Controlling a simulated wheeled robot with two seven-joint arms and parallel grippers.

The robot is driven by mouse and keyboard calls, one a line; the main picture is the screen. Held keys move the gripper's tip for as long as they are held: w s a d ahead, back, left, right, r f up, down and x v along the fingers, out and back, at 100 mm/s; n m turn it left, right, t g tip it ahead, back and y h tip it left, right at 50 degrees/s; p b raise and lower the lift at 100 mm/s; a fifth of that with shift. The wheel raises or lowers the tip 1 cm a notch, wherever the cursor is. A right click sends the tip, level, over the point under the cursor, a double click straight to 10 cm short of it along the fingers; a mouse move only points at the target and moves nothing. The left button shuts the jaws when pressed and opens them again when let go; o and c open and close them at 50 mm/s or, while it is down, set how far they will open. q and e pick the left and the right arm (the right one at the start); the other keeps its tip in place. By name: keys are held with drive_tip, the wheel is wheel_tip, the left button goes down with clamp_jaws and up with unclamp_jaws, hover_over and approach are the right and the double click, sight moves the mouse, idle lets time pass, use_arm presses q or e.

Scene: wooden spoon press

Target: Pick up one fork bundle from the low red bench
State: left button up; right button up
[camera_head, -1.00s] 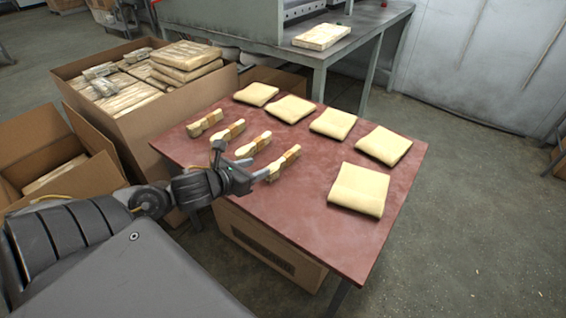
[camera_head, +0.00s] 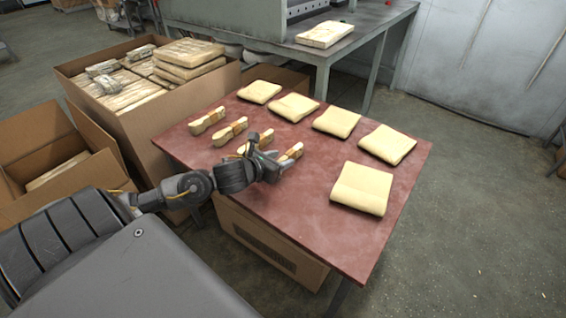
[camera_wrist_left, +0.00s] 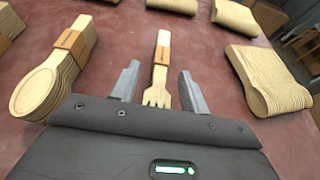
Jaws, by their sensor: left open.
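The low red bench (camera_head: 310,215) carries a row of several pale wooden cutlery bundles with brown bands. My left gripper (camera_head: 284,162) is low over the bench at the near end of this row, beside the nearest bundle (camera_head: 293,151). In the left wrist view, a fork bundle (camera_wrist_left: 161,60) with a brown band lies ahead, its tines between the open fingers of my left gripper (camera_wrist_left: 158,72). The fingers appear apart from it. A spoon bundle (camera_wrist_left: 50,75) lies to the left in that view. My gripper and wrist partly hide the nearer bundles in the head view. My right gripper is not in view.
Several pale thick stacks lie along the bench's back and right, the nearest one (camera_head: 362,188) right of my gripper. A cardboard box (camera_head: 150,130) full of wrapped packs stands left of the bench. A grey table (camera_head: 385,25) stands behind. The bench's front is clear.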

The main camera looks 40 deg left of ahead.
use_arm(q)
drive_tip(key=shift+w+f, duration=0.1)
drive_tip(key=shift+w, duration=0.25)
drive_tip(key=shift+c, duration=0.2)
drive_tip(key=c, duration=0.9)
drive_tip(key=shift+d+f, duration=0.1)
clamp_jaws()
drive_tip(key=shift+s, duration=0.1)
